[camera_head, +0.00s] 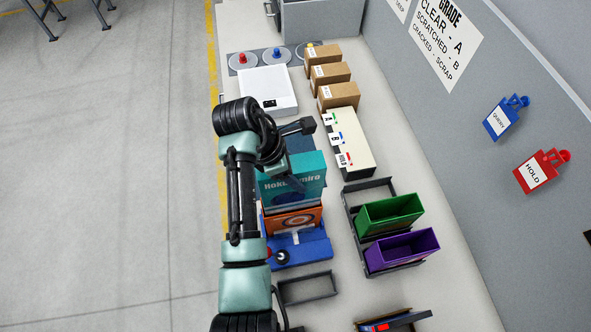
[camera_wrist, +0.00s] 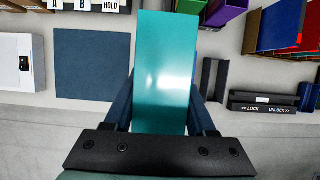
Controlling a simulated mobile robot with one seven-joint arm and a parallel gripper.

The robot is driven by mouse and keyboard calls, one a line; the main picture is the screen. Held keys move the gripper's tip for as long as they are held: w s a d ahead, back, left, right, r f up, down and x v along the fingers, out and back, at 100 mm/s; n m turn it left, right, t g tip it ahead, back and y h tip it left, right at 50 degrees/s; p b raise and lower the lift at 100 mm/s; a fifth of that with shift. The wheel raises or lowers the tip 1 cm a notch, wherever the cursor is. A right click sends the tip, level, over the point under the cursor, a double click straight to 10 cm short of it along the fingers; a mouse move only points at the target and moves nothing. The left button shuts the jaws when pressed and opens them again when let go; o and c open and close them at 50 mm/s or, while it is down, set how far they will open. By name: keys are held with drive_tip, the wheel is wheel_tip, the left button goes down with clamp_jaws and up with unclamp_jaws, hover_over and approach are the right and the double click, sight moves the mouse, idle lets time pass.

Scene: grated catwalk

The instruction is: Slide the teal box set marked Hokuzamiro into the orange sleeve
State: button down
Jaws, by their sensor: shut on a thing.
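The teal box set (camera_head: 303,168) marked Hokuzamiro stands upright in the head view. It also fills the middle of the wrist view (camera_wrist: 166,62). My gripper (camera_head: 288,180) is shut on it, with dark fingers along both sides in the wrist view (camera_wrist: 162,105). The orange sleeve (camera_head: 283,222), with a ring design, stands on a blue fixture (camera_head: 318,250) just below the teal box in the head view. The box's lower edge meets the sleeve's top edge there. I cannot tell whether it is inside, above or behind. The sleeve's opening is hidden.
Green (camera_head: 395,213) and purple (camera_head: 400,250) sleeves stand in a rack to the right. A blue mat (camera_wrist: 92,63) lies beside the box. An empty grey tray (camera_head: 307,288) and a lock/unlock plate (camera_wrist: 262,104) are near. Brown cartons (camera_head: 338,97) and a white scale (camera_head: 268,90) lie farther back.

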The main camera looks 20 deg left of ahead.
drive_tip(key=shift+f+b, duration=3.25)
drive_tip(key=shift+f, duration=2.75)
drive_tip(key=shift+c, duration=1.7)
unclamp_jaws()
drive_tip(key=shift+o, duration=0.3)
wheel_tip(320, 180, up, 5)
drive_tip(key=p, duration=0.5)
drive_tip(key=shift+r+p, duration=0.2)
drive_tip(key=shift+p, duration=0.2)
wheel_tip(320, 180, up, 3)
drive_tip(key=shift+f+p, duration=0.2)
drive_tip(key=shift+p, duration=0.5)
